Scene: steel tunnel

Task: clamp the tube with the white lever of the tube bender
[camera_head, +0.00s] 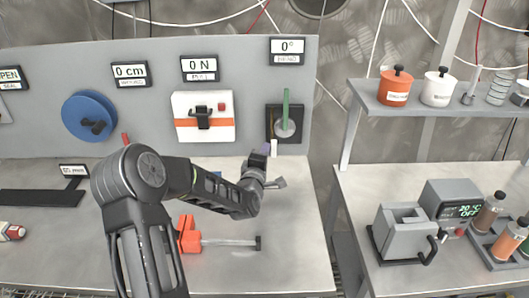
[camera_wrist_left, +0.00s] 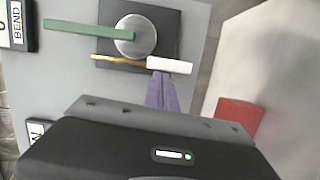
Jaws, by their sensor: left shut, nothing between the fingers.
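The tube bender (camera_head: 285,123) is on the grey panel under the 0° BEND display. It has a dark plate, a round grey disc (camera_wrist_left: 134,36) and a green lever (camera_head: 286,104), upright in the head view. Its white lever (camera_head: 274,147) also shows in the left wrist view (camera_wrist_left: 170,65). A thin gold-coloured tube (camera_wrist_left: 116,60) runs beside the disc, towards the white lever. My left gripper (camera_wrist_left: 161,77) is shut and empty, its purple fingertips at the white lever's lower edge. Whether they touch it is unclear. My right gripper is out of view.
An orange clamp (camera_head: 189,236) with a grey bar stands on the bench below my left arm. A blue reel (camera_head: 90,112) and a white box (camera_head: 216,128) with a black handle are on the panel. A side table with a grey device (camera_head: 402,233) stands right.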

